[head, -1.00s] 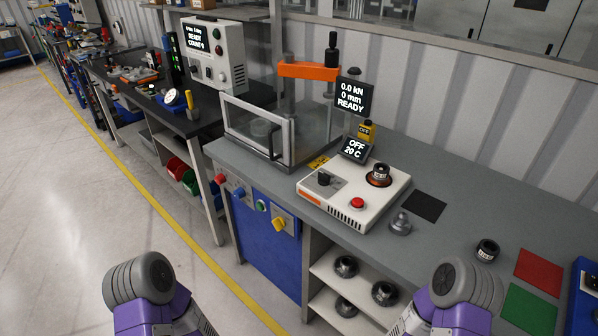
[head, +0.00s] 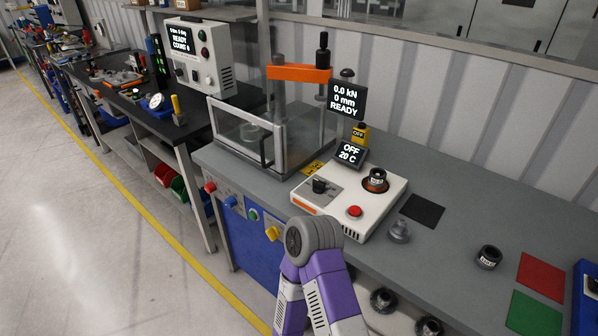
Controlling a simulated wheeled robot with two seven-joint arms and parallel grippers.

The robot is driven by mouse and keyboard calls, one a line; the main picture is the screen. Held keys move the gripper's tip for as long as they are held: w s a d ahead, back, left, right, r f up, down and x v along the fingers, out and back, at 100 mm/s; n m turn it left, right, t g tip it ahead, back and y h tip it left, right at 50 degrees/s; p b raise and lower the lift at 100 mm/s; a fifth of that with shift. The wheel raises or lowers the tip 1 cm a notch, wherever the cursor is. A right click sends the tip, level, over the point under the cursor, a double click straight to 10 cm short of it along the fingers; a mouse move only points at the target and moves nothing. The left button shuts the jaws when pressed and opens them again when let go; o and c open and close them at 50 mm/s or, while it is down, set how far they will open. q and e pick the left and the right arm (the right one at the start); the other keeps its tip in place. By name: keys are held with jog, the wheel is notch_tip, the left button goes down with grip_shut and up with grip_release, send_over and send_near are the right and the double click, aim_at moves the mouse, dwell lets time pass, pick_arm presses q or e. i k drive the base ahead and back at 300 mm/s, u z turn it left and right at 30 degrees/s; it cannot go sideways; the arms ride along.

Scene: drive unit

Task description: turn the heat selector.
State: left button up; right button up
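The heat selector is most likely the black knob (head: 319,186) on a grey plate at the left of the white heater unit (head: 340,217). Its display (head: 350,153) reads OFF and 20 C. A red button (head: 354,212) sits near the unit's front, and a dark ring-shaped part (head: 376,180) sits on its round orange-rimmed plate. One of my purple and grey arms stands in front of the bench, below the knob in the picture. Neither gripper shows, so their state is hidden.
A press with a clear guard (head: 270,140) and orange crossbar (head: 300,73) stands behind the heater to the left. A grey fitting (head: 399,231), black pad (head: 422,210), dark ring (head: 489,257) and red (head: 541,277) and green (head: 534,314) mats lie to the right.

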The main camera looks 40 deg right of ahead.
aim_at(319, 187)
jog(key=i, duration=0.25)
jog(key=z, duration=1.1)
